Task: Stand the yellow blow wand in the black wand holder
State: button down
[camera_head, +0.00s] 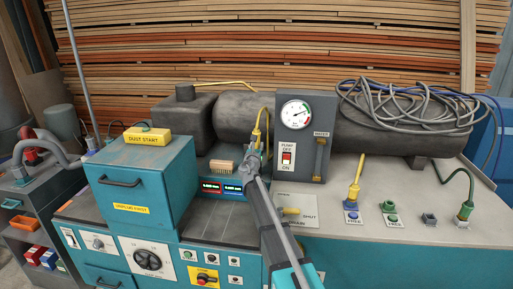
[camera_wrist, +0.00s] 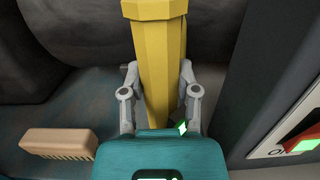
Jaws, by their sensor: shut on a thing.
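My gripper (camera_wrist: 157,95) is shut on the yellow blow wand (camera_wrist: 155,40), with one grey finger on each side of its body. In the wrist view the wand runs up out of the top edge, and its lower end is hidden behind my teal gripper body. In the head view the wand (camera_head: 257,132) stands nearly upright at my gripper (camera_head: 252,158), just left of the gauge panel. A yellow hose (camera_head: 235,83) runs up beside it. I cannot clearly make out the black wand holder in either view.
The grey gauge panel (camera_head: 318,110) stands close on the right. A wooden brush (camera_head: 221,167) lies left of my gripper, also in the wrist view (camera_wrist: 58,142). A teal box (camera_head: 127,205) is further left. Dark tanks (camera_head: 232,118) are behind.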

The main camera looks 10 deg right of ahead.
jog(key=shift+f, duration=0.15)
jog(key=shift+c, duration=1.8)
grip_release()
jog(key=shift+r, duration=0.25)
jog(key=b+v, duration=0.1)
jog(key=v, duration=1.1)
jog(key=shift+s+f, duration=0.1)
